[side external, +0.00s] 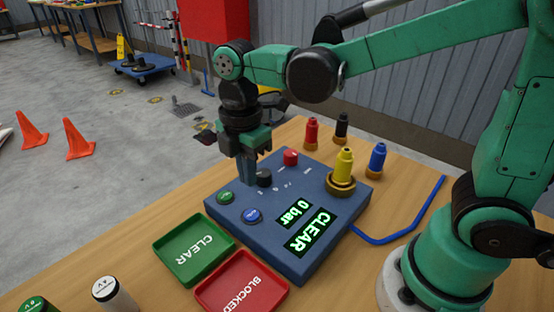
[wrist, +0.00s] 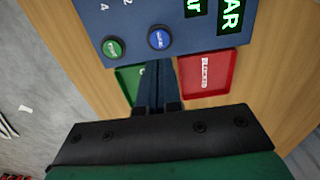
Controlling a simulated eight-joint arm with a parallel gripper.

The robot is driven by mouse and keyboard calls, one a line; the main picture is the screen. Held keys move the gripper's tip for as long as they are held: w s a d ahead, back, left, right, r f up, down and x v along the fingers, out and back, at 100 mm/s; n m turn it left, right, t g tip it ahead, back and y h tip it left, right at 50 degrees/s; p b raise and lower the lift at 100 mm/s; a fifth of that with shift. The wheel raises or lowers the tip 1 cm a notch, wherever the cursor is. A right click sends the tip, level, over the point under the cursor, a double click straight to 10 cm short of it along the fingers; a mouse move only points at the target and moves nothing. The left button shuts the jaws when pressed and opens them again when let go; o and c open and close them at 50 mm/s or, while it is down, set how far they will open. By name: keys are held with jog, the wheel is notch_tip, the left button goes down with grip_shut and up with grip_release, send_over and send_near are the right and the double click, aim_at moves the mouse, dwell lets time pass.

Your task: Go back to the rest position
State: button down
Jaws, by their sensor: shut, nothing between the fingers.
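My gripper (side external: 249,180) is shut and empty. In the side external view it points down over the blue test box (side external: 321,253), near the black knob and the green button (side external: 226,197). I cannot tell whether the fingertips touch the box. In the wrist view the closed fingers (wrist: 154,62) reach toward the blue button (wrist: 160,38), which also shows in the side external view (side external: 252,215). The box displays read "0 bar" (side external: 294,213) and "CLEAR" (side external: 310,233). A yellow nozzle piece (side external: 343,165) stands upright in a brass fitting on the box.
A green CLEAR tray (side external: 168,246) and a red BLOCKED tray (side external: 213,297) lie in front of the box. Red (side external: 311,131), black (side external: 341,126) and blue (side external: 377,157) pieces stand behind it. White (side external: 114,297) and green-topped (side external: 36,304) cylinders stand at the front left. A blue hose (side external: 412,224) runs right.

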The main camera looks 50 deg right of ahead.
dwell(0.4)
jog(key=s+d+r+m+t, duration=0.2)
jog(key=d+m+t, duration=0.5)
jog(key=m, duration=1.1)
jog(key=shift+s, duration=0.7)
